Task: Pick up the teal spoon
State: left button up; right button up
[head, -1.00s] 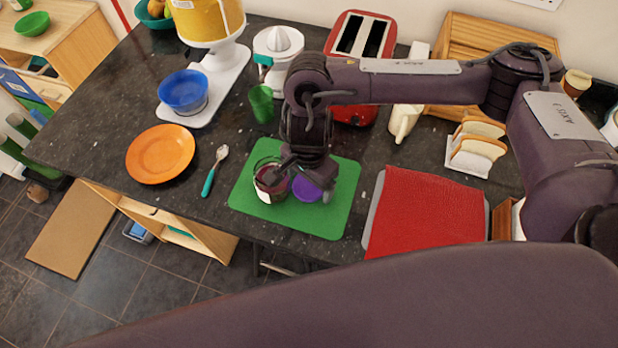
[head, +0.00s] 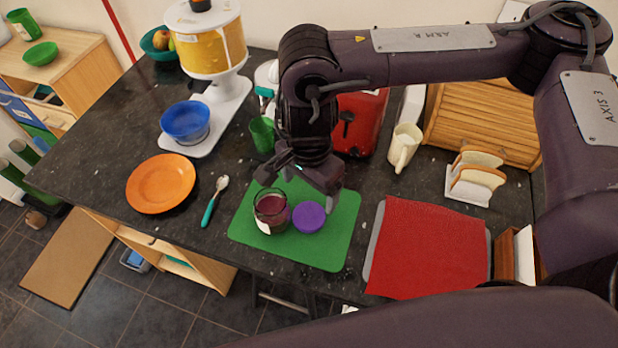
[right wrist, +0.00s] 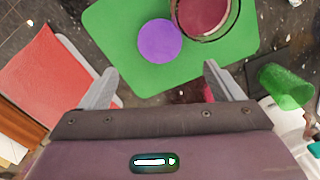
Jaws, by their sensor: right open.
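The teal spoon (head: 210,211) lies on the dark counter between the orange plate and the green mat, its pale bowl pointing away and its teal handle near the front edge. My right gripper (head: 297,187) is above the back part of the green mat, to the right of the spoon and apart from it. In the right wrist view its two fingers (right wrist: 158,85) are spread wide with nothing between them. The spoon does not show clearly in the right wrist view. My left gripper is not in view.
The green mat (head: 335,240) bears a glass jar (head: 270,212) of dark red content and a purple lid (head: 308,217). An orange plate (head: 160,183) lies left of the spoon. A green cup (head: 262,135) and blue bowl (head: 185,121) stand behind. A red cloth (head: 430,245) lies right.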

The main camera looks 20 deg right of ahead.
aim_at(222, 183)
jog(key=k, duration=1.5)
